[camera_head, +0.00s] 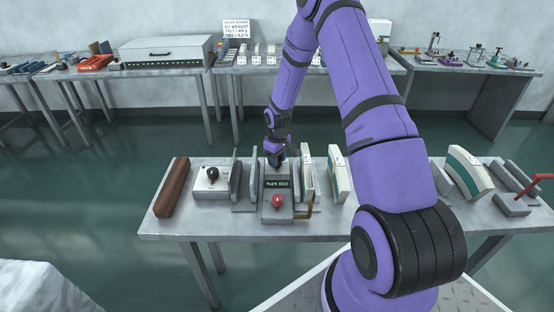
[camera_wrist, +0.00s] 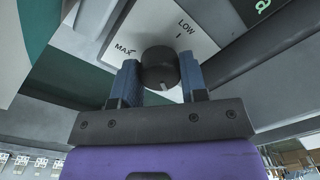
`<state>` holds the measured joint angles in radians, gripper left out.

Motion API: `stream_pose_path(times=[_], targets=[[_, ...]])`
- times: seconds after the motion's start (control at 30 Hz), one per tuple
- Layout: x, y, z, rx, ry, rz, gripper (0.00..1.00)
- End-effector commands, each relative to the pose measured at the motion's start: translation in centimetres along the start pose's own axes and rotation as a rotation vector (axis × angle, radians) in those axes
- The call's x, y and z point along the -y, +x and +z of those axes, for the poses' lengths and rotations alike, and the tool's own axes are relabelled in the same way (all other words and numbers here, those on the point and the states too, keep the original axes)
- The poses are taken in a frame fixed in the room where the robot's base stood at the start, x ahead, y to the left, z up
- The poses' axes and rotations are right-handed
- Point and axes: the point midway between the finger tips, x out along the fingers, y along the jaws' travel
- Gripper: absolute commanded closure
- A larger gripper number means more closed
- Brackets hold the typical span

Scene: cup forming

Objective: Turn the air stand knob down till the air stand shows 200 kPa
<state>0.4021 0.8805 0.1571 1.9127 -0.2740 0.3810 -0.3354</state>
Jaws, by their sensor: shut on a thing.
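The air stand (camera_head: 263,205) stands mid-table in the head view. Its dark display (camera_head: 277,184) has green digits that appear to read 200 kPa, though they are small. My gripper (camera_head: 277,160) reaches down at the stand's back. In the wrist view my gripper (camera_wrist: 160,75) has its two blue fingers on either side of a round black knob (camera_wrist: 158,62), shut on it. The knob sits on a pale plate (camera_wrist: 150,25) marked MAX and LOW. A light mark shows on the knob's lower edge.
A white box with a black knob (camera_head: 211,180) and a brown bar (camera_head: 174,187) lie to the left. Upright pale books or boards (camera_head: 339,172) stand close on the right. A red-handled tool (camera_head: 541,178) is at the far right. Back tables hold other items.

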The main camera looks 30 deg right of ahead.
Motion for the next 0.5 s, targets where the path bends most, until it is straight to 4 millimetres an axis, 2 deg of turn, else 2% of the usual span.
stream_pose_path(times=[0.07,0.1,0.2,0.5], targets=[[-0.02,-0.03,-0.02,0.000,0.000,0.000,0.84],[-0.02,-0.03,-0.02,0.000,0.001,0.000,0.53],[-0.02,-0.03,-0.02,0.000,0.001,0.000,0.35],[-0.02,-0.18,-0.01,-0.001,0.001,0.000,0.35]])
